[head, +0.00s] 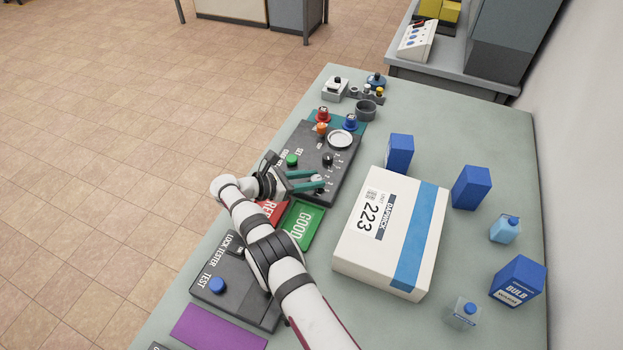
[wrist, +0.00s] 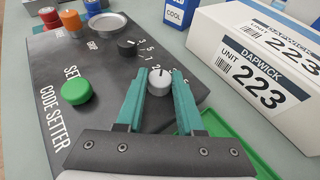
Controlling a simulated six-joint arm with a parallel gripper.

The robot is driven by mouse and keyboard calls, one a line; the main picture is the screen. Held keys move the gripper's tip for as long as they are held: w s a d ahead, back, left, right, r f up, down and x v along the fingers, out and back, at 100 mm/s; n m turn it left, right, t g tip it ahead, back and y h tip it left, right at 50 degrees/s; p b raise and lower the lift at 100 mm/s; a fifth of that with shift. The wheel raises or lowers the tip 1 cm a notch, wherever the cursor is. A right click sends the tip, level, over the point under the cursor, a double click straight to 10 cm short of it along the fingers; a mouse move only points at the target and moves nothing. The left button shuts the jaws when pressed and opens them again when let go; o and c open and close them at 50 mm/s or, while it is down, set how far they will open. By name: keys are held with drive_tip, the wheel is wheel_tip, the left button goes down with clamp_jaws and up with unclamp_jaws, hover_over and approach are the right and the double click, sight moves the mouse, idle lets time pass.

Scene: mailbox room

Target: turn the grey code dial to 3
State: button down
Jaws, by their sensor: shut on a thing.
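The grey code dial (wrist: 159,82) sits on the dark code setter panel (wrist: 105,85). In the wrist view it is a pale round knob with a dark pointer line on its top, leading roughly away from me. My gripper (wrist: 159,84) is shut on the dial, with one teal finger on each side of it. Numbers are printed around the dial, but the fingers hide part of them and I cannot tell which one the pointer meets. In the head view my gripper (head: 312,181) is low over the near end of the panel.
The panel also carries a black knob (wrist: 127,48) and a green button (wrist: 76,90). A white box marked 223 (head: 345,248) stands to the right. A green GOOD tray (head: 303,240) and a red tray (head: 272,211) lie nearer me. The lock tester (head: 240,284) is left of my arm.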

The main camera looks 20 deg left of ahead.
drive_tip(key=c, duration=0.5)
unclamp_jaws()
drive_tip(key=v, duration=1.2)
drive_tip(key=shift+r, duration=0.1)
